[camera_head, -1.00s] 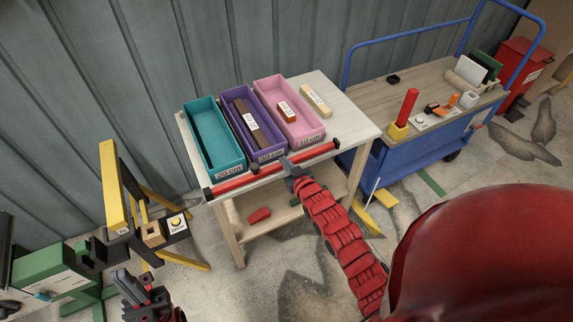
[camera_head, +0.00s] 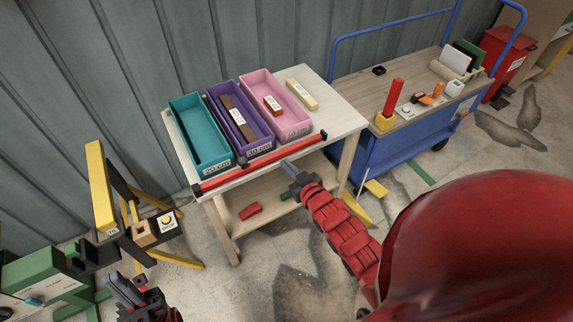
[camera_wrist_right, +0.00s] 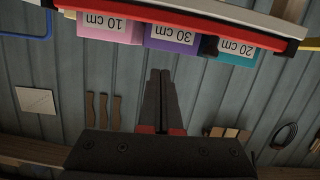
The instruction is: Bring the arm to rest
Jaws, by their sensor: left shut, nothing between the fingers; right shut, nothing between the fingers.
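My right gripper (camera_head: 287,167) is shut and empty in the head view. It appears just off the front edge of the wooden table (camera_head: 340,118), near the red rail (camera_head: 262,160) along that edge. In the right wrist view its two fingers (camera_wrist_right: 160,76) lie together with nothing between them, and the rail (camera_wrist_right: 200,24) crosses the top. My left gripper (camera_head: 120,283) is at the lower left of the head view, shut and empty, apart from the table.
Teal (camera_head: 200,133), purple (camera_head: 241,120) and pink (camera_head: 275,98) bins stand on the table. A blue cart (camera_head: 400,140) stands to the right. A yellow-legged stand (camera_head: 100,188) and a green machine (camera_head: 40,275) are at the left. Floor in front of the table is open.

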